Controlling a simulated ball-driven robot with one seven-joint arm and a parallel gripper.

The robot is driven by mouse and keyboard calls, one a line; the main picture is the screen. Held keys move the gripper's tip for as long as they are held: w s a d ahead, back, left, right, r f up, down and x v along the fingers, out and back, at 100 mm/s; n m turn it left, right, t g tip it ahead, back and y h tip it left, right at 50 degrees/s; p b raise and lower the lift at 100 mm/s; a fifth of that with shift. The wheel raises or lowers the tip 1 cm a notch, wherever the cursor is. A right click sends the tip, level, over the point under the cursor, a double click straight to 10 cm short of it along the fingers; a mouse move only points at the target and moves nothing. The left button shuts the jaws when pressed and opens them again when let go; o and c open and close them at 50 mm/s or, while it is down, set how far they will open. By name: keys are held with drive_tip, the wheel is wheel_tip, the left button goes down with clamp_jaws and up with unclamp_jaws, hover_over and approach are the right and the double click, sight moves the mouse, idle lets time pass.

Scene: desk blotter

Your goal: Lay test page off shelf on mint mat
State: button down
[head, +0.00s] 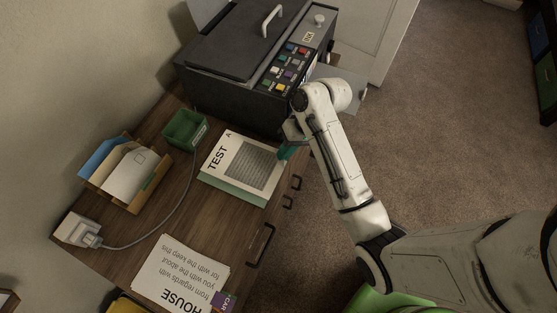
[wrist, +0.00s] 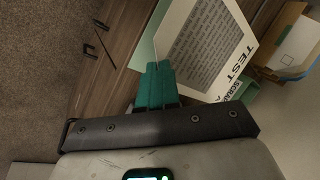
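The test page (head: 228,153), white with "TEST" and a grey printed block, is over the mint mat (head: 230,192) on the wooden desk. A pale green strip of the mat shows along the page's lower edge. I cannot tell whether the page lies flat on it or is slightly above. My gripper (head: 284,152) is at the page's right edge. In the wrist view its teal fingers (wrist: 156,78) are close together on the edge of the test page (wrist: 178,32). A strip of the mint mat (wrist: 146,48) shows left of the page there.
A dark printer (head: 215,85) with coloured buttons stands behind the page, its grey shelf (head: 345,88) at its right side. A green box (head: 184,130), a letter holder (head: 150,190), a plug with a cable (head: 85,232) and a "HOUSE" page (head: 180,270) are also on the desk.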

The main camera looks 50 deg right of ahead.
drive_tip(key=shift+w+a+f, duration=0.2)
drive_tip(key=shift+w+f, duration=0.2)
drive_tip(key=shift+f, duration=0.15)
drive_tip(key=shift+w+a+f, duration=0.15)
drive_tip(key=shift+w+f, duration=0.25)
drive_tip(key=shift+f, duration=0.1)
drive_tip(key=shift+w+a+f, duration=0.1)
drive_tip(key=shift+f, duration=1.65)
drive_tip(key=shift+f, duration=0.1)
drive_tip(key=c, duration=1.6)
unclamp_jaws()
drive_tip(key=shift+c, duration=0.2)
